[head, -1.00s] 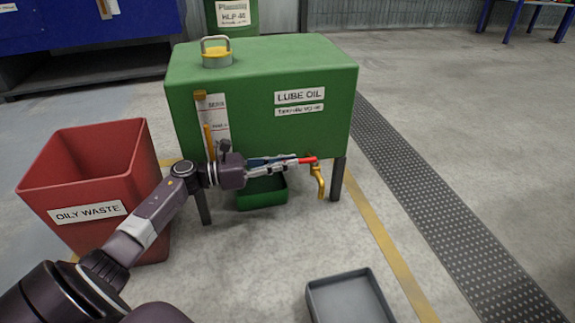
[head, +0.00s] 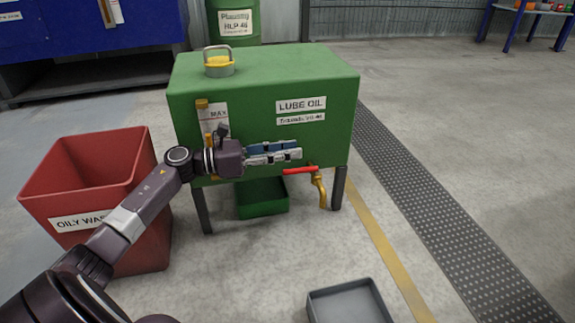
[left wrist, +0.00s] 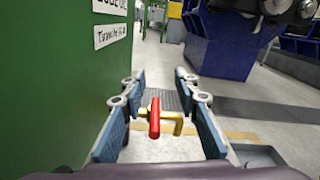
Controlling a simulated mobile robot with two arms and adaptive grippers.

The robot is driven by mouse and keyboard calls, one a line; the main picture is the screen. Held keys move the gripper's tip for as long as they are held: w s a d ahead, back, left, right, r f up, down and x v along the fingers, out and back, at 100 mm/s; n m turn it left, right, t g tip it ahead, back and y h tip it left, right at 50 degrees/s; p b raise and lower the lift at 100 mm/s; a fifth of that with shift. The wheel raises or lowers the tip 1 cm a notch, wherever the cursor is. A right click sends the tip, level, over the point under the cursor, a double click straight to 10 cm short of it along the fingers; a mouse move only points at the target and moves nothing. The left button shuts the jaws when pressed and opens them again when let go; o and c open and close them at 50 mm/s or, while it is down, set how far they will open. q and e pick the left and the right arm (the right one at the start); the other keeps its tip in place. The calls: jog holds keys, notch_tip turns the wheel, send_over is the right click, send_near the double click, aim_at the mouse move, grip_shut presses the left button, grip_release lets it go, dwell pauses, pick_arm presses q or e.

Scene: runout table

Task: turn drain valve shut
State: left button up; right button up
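The drain valve is a brass tap (head: 319,188) low on the right of the green lube oil tank's (head: 240,95) front, spout pointing down. Its red lever (head: 300,170) lies nearly level, reaching left from the tap, crosswise to the spout. My left gripper (head: 299,149) is just above the lever in the head view, apart from it and empty. In the left wrist view the fingers (left wrist: 160,95) are spread wide, with the red lever (left wrist: 154,118) and brass tap (left wrist: 174,122) showing in the gap beyond. My right gripper is not in view.
A green drip tray (head: 262,208) sits under the tank. A red oily waste bin (head: 130,240) stands at the left behind my arm. A grey tray (head: 347,303) lies on the floor in front. The floor to the right, with its grating (head: 420,180), is clear.

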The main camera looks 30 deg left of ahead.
pick_arm(q)
jog(key=shift+r, duration=1.55)
